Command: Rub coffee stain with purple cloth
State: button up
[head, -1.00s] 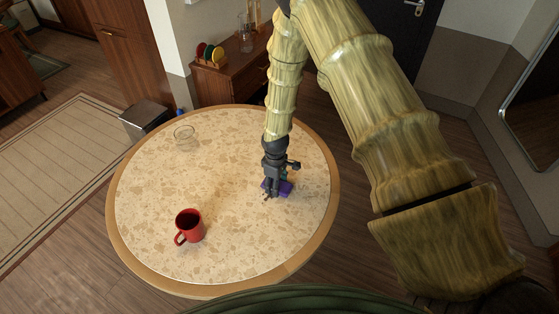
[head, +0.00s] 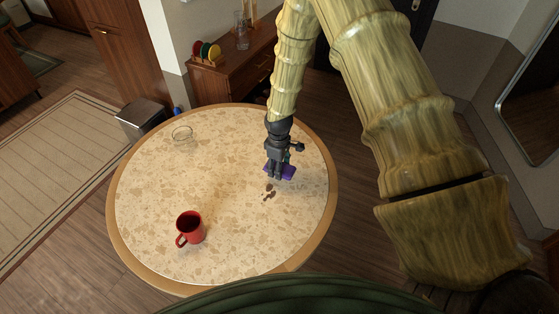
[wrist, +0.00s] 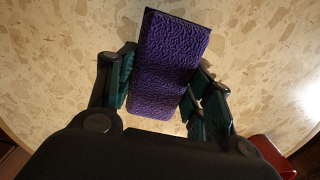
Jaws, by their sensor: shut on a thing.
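A round table (head: 150,215) with a speckled tan top carries the scene. My gripper (head: 277,176) is over its right half, pointing down, shut on a purple cloth (head: 289,172). In the wrist view the purple cloth (wrist: 168,62) is a thick textured block between the dark green fingers of my gripper (wrist: 165,90). A small dark brown coffee stain (head: 269,192) shows on the tabletop just in front of the gripper, in the head view. I cannot tell whether the cloth touches the table. The stain is not clearly seen in the wrist view.
A red mug (head: 190,228) with dark contents stands at the table's front left. A wooden cabinet (head: 235,75) with coloured plates stands beyond. The table's middle is clear.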

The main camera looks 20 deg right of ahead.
jog(key=shift+r+p, duration=0.3)
jog(key=shift+r, duration=0.7)
jog(key=shift+s, duration=0.1)
jog(key=shift+a, duration=0.1)
